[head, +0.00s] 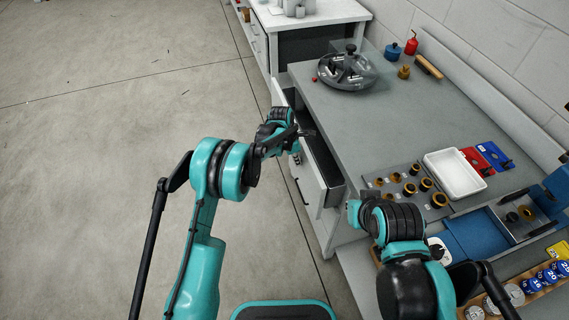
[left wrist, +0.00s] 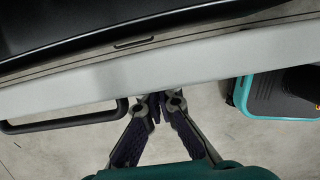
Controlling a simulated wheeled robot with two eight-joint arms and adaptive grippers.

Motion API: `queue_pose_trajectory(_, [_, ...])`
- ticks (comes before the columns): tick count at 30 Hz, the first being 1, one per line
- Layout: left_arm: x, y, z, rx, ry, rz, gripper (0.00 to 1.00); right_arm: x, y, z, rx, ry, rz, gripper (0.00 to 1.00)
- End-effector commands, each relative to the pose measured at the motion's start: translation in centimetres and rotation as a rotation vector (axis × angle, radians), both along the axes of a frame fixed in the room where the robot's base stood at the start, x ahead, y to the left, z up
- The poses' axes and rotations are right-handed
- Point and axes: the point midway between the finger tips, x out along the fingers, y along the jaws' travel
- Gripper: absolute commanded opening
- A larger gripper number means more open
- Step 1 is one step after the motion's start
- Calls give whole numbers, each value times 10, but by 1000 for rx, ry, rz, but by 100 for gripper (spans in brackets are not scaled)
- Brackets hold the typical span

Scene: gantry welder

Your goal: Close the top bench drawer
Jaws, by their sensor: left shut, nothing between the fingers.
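The top bench drawer (head: 308,178) stands open at the left side of the grey-topped bench (head: 395,125), with a pale front panel and a dark inside. In the left wrist view its pale front (left wrist: 215,57) crosses the picture, with the dark interior above and a dark bar handle (left wrist: 65,120) at the left. My left gripper (head: 308,132) is at the drawer's front in the head view. In the left wrist view its fingertips (left wrist: 155,98) are together and empty, close to the front panel; contact cannot be told.
A second white cabinet (head: 310,14) stands beyond. The concrete floor (head: 110,100) to the left is clear.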

Motion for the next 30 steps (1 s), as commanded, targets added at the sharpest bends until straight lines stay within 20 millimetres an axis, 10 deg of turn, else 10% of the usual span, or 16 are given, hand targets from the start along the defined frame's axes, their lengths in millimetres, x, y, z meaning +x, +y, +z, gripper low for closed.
queue_pose_trajectory(12, [22,-82,0,1,1,-1,0,0,0,2,0,0,0,0])
queue_pose_trajectory(30, [25,-96,1,-5,-2,-1,0,0,0,2,0,0,0,0])
